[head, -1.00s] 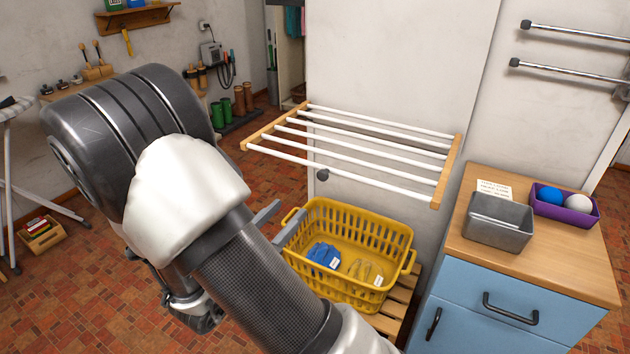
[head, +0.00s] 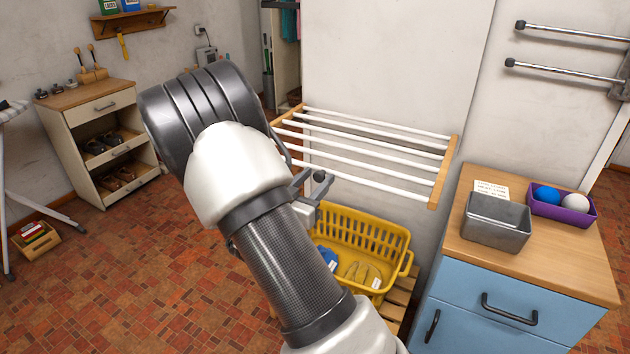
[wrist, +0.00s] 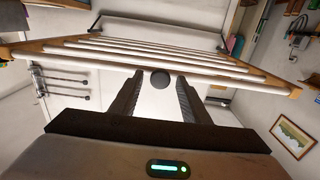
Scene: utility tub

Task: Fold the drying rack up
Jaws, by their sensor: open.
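The drying rack (head: 365,151) sticks out from the white wall, folded down roughly level, with white bars between two wooden side rails. A dark round knob (head: 319,175) shows just below its front bar, near the middle. My gripper (head: 308,188) is at the front of the rack by this knob, partly hidden by my arm. In the wrist view my gripper (wrist: 158,84) is open, with its two dark fingers to either side of the knob (wrist: 160,79); whether they touch it cannot be told. The rack (wrist: 165,53) spans the view beyond the fingertips.
A yellow basket (head: 372,236) with items inside stands below the rack on a wooden slatted stand (head: 400,293). A blue cabinet (head: 505,312) to the right bears a grey bin (head: 497,222) and a purple tray (head: 562,210). The floor at left is mostly clear.

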